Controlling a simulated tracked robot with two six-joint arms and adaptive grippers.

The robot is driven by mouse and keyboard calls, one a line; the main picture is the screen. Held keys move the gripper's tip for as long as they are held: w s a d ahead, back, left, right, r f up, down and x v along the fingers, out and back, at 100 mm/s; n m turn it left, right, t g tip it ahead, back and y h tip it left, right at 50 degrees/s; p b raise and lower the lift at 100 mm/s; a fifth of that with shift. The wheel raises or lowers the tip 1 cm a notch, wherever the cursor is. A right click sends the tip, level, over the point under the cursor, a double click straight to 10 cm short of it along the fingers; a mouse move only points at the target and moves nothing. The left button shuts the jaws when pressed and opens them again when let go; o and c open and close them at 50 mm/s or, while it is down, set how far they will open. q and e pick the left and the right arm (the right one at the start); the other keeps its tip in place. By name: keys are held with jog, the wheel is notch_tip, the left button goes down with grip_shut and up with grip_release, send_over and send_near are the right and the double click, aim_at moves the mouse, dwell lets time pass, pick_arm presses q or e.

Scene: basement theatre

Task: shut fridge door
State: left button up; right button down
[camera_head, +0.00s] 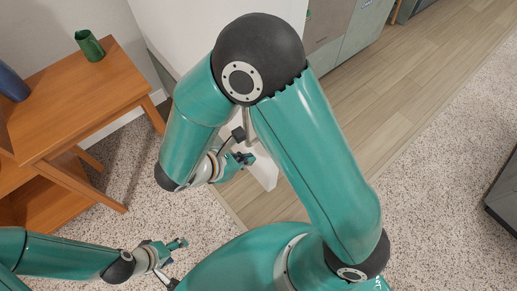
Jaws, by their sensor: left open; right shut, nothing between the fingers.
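A tall white body, which looks like the fridge (180,28), stands at the top centre, largely hidden behind my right arm. A narrow white lower part, probably the door's edge (265,172), shows beside the arm, with a grey handle-like bar above it. How far the door stands open cannot be told. My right gripper (245,159) is shut and empty, in front of the white part; whether it touches it is unclear. My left gripper (178,262) is open and empty at the lower left, over the speckled carpet, apart from the fridge.
A wooden table (85,85) with a green cup (89,46) and a dark blue vase (12,84) stands at left. Grey cabinets (365,30) are behind at the top. Wood floor (400,95) and speckled carpet (440,170) are open at right; a dark object (502,195) is at the right edge.

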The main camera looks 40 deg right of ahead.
jog(key=shift+w+d+f+p, duration=0.15)
jog(key=shift+d+p, duration=0.25)
jog(key=shift+d, duration=1.75)
